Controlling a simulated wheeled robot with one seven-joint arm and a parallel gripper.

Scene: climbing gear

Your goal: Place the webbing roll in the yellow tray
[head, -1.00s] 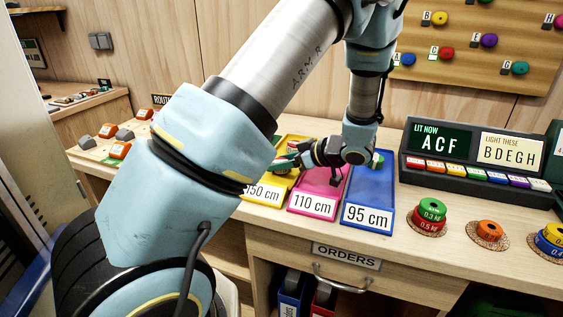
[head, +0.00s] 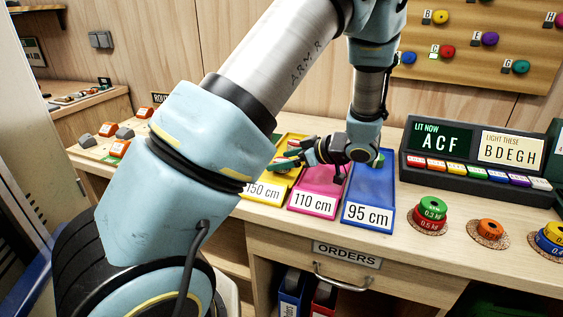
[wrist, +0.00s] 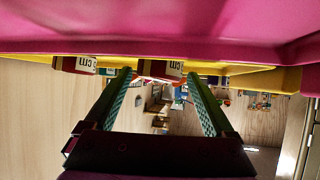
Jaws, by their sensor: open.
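The yellow tray (head: 263,194), labelled 150 cm, is on the bench at the left of the three trays, partly hidden by my arm. My gripper (head: 288,153) is open, its fingers reaching left over the yellow tray from above the pink tray. In the wrist view the two green fingers (wrist: 162,95) stand apart with no object clearly held. Two red items with white labels ending in "cm", a left one (wrist: 66,64) and a middle one (wrist: 150,68), show by the yellow tray's edge (wrist: 284,78). I cannot tell whether either is the webbing roll, or whether they lie inside the tray.
The pink tray (head: 329,183), labelled 110 cm, and the blue tray (head: 373,187), labelled 95 cm, adjoin on the right. Stacked coloured discs (head: 432,213) and a lit sign console (head: 470,160) stand further right.

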